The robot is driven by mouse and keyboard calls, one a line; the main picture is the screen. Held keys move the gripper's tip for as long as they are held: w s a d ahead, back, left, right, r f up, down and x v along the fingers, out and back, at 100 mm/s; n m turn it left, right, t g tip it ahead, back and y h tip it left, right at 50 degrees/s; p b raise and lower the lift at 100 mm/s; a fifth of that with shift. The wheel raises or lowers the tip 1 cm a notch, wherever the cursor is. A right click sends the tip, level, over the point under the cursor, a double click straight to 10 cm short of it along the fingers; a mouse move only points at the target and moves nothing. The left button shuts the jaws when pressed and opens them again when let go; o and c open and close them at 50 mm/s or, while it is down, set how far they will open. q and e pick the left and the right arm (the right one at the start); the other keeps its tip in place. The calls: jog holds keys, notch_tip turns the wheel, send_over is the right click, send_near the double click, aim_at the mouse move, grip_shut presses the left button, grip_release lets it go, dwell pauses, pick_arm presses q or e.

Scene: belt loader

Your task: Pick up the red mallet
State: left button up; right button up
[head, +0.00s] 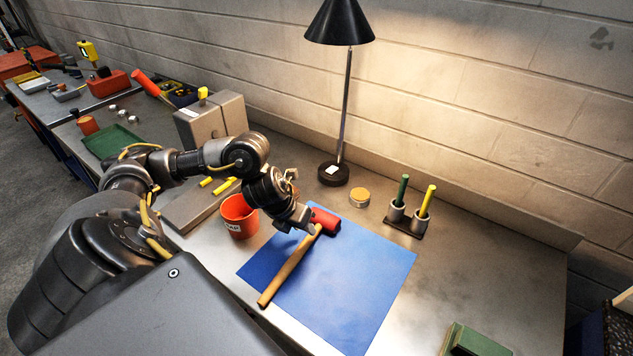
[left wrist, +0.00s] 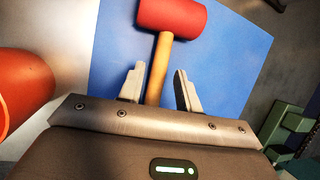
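The red mallet (head: 290,268) lies on a blue mat (head: 365,285), its red head toward the wall and its wooden handle pointing to the front left. My left gripper (head: 311,231) is low over the handle near the head. In the left wrist view, the mallet's red head (left wrist: 172,17) is beyond my left gripper (left wrist: 159,71). Its fingers are spread, with the handle between them and visible gaps on both sides. The handle's lower end is hidden behind the gripper body there. My right gripper is not in view.
An orange cup (head: 239,216) stands close left of the mat and also shows in the left wrist view (left wrist: 22,92). A black lamp (head: 334,174), a round tin (head: 360,197) and a holder with green and yellow sticks (head: 404,222) stand behind. A green box (head: 474,340) sits front right.

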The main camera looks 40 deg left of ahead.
pick_arm(q)
jog(key=shift+d+f, duration=0.1)
jog(key=shift+f, duration=0.2)
jog(key=x, duration=0.2)
jog(key=p+x, duration=0.1)
jog(key=x, duration=0.1)
jog(key=shift+w+f, duration=0.15)
jog(key=shift+w, duration=0.2)
grip_shut()
